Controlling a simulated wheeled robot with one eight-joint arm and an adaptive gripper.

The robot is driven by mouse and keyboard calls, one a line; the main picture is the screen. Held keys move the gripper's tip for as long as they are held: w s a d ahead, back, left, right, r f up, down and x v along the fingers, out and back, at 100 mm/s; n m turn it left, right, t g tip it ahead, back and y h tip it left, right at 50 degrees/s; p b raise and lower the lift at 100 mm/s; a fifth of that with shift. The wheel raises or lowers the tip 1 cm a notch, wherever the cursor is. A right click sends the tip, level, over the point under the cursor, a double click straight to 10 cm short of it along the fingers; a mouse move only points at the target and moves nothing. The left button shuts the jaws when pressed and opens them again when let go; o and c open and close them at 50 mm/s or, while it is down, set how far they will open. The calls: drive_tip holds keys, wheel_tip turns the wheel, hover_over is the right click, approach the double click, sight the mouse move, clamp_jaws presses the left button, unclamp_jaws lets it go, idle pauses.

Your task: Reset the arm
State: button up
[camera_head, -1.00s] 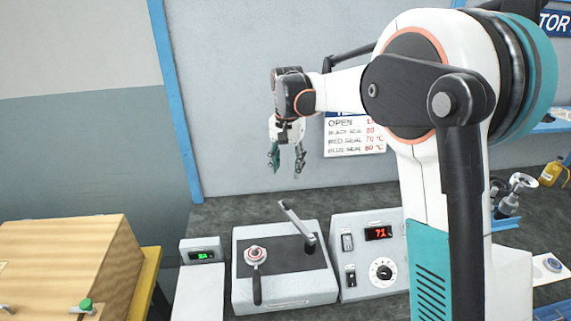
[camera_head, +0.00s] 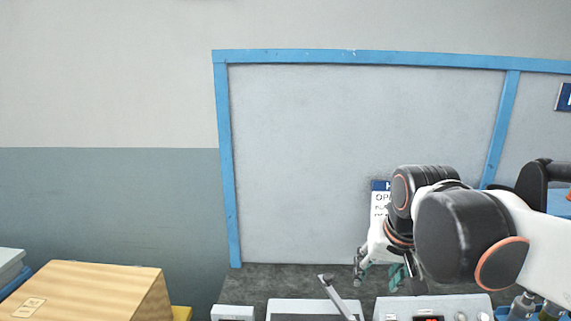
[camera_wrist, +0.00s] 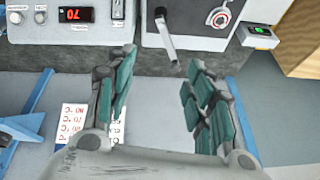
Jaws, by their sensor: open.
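My gripper (camera_head: 380,272) is in the lower right of the head view, pointing down in front of the wall sign (camera_head: 379,200). Its teal-padded fingers are spread. In the wrist view my gripper (camera_wrist: 160,68) shows as two fingers wide apart with nothing between them. Beyond them is the bench equipment, upside down in that view: the lever unit (camera_wrist: 190,20) with its handle and the control box (camera_wrist: 50,30) with a red display. My forearm hides part of the sign in the head view.
A wooden box (camera_head: 90,290) stands at the lower left. A small meter (camera_wrist: 258,33) with a green display sits beside the lever unit. The blue-framed wall panel (camera_head: 350,120) rises behind the bench. A tool (camera_head: 523,305) stands at the lower right.

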drive_tip(key=s+d+f+n+t, duration=0.1)
drive_tip(key=s+f+n+t, duration=0.1)
drive_tip(key=s+f, duration=0.4)
drive_tip(key=shift+s+d+t+b, duration=0.3)
drive_tip(key=shift+s+d+b, duration=0.1)
drive_tip(key=shift+s, duration=2.4)
